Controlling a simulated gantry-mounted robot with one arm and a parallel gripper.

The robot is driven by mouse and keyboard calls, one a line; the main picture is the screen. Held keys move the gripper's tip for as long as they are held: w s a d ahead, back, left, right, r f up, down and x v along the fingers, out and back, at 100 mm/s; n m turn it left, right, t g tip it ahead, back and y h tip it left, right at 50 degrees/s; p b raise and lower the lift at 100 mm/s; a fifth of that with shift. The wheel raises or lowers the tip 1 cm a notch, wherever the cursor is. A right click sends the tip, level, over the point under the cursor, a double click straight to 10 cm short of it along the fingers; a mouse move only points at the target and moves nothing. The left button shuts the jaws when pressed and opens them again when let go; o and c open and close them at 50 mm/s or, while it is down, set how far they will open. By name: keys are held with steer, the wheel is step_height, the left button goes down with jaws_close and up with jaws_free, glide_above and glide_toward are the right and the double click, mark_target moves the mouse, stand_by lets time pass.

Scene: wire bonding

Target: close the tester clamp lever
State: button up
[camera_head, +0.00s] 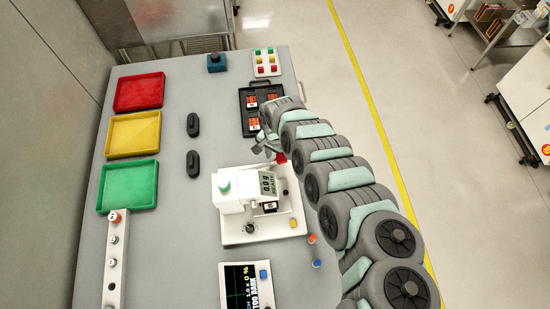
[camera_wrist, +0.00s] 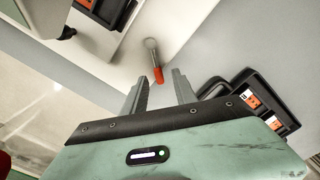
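In the head view a red bit (camera_head: 281,158) shows at the tester's back edge, partly hidden by my arm. My gripper (camera_wrist: 160,86) is open and empty. The red tip lies just ahead of the gap between its fingers; I cannot tell whether they touch it. In the head view my gripper (camera_head: 262,146) is behind the tester.
A black case with orange parts (camera_head: 243,98) lies right behind my gripper, also at right in the wrist view (camera_wrist: 238,87). Red (camera_head: 139,76), yellow and green trays line the left. A display screen (camera_head: 237,285) sits in front.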

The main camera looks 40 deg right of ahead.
steer(key=shift+s+f, duration=0.1)
steer(key=shift+f, duration=0.6)
steer(key=shift+c, duration=0.5)
jaws_close()
